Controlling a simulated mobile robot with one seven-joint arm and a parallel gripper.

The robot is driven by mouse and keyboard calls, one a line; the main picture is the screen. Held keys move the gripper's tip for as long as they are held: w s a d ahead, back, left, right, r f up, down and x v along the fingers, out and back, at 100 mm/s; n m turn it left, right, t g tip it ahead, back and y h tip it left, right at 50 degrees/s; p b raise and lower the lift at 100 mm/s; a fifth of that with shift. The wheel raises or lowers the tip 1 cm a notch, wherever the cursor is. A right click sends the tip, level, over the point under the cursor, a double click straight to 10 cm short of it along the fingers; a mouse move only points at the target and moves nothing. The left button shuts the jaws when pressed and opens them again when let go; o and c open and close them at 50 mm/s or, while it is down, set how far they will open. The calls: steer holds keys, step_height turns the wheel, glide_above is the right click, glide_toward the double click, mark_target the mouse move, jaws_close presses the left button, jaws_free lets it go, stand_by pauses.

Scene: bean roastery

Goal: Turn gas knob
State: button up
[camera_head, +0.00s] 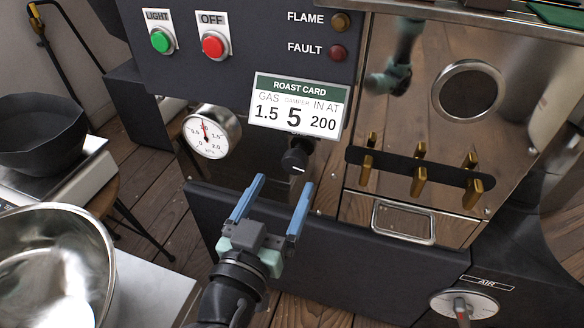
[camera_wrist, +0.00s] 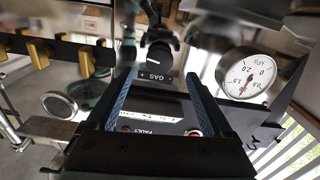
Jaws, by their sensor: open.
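The black gas knob (camera_head: 295,160) with a white pointer mark sits on the roaster's front, just below the roast card (camera_head: 298,104), which reads gas 1.5. It also shows in the wrist view (camera_wrist: 159,56) above a GAS label. My gripper (camera_head: 282,182) is open, its two blue fingers pointing up toward the knob. The knob lies beyond the fingertips, roughly between them in the wrist view (camera_wrist: 160,76); I see no contact. The round pressure gauge (camera_head: 211,132) left of the knob has its red needle near 1.0.
Above the card are a green LIGHT button (camera_head: 161,41) and a red OFF button (camera_head: 214,44). Brass levers (camera_head: 419,180) stick out to the right of the knob. An AIR dial (camera_head: 465,304) is at lower right. A steel bowl (camera_head: 45,270) stands at lower left.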

mark_target(293, 166)
steer(key=b+x, duration=0.1)
steer(key=x, duration=0.5)
jaws_close()
stand_by(0.4)
